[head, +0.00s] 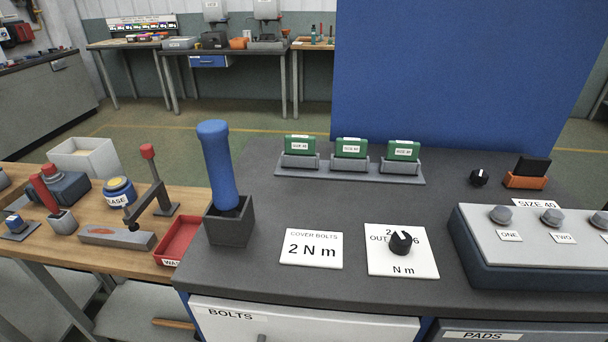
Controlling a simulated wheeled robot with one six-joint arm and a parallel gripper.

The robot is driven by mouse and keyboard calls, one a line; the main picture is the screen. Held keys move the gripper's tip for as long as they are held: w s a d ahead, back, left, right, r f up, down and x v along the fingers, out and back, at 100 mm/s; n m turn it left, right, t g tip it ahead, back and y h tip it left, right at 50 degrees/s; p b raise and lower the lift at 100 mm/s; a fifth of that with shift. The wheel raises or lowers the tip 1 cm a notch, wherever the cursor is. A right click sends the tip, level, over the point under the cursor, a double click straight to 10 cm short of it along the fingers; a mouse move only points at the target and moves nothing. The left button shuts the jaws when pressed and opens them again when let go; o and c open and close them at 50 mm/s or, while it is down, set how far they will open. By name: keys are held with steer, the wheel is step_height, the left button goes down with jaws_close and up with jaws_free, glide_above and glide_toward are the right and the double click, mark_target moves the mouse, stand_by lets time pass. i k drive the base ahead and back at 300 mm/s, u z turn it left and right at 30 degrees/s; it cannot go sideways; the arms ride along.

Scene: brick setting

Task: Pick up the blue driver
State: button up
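The blue driver (219,165) stands nearly upright in a dark grey square holder (230,224) at the left end of the dark worktop. Its thick blue handle sticks up well above the holder. Its lower end is hidden inside the holder. Nothing is seen touching the handle. My gripper is not in view.
Cards reading "2 N m" (311,249) and "N m" (374,260), the latter bearing a black notched piece (400,243), lie right of the holder. A red tray (178,241) is left. Green boxes (351,148) stand behind. A grey panel box (540,245) is right.

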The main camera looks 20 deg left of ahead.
mark_target(213, 134)
steer(key=u, duration=3.5)
steer(key=i, duration=0.55)
steer(key=z, duration=2.95)
